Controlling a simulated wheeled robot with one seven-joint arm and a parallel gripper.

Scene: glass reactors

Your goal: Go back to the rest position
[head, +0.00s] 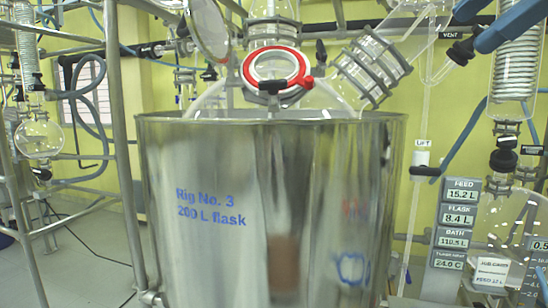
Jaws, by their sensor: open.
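My gripper and arm do not show in the head view. Straight in front stands a large shiny metal bath vessel (225,180), marked "Rig No. 3, 200 L flask" in blue. The top of a glass flask (325,98) rises out of it. A port with a red ring (276,72) sits on the flask's front, and a round glass disc with a metal rim (208,30) stands tilted up to its left. I cannot tell whether the disc is joined to the port.
Metal frame posts (122,130) stand left of the vessel, with blue hoses and a small round flask (40,138) behind. At right are a readout panel (455,222), a glass receiver (505,235) and a coiled condenser (516,70). The vessel fills the middle closely.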

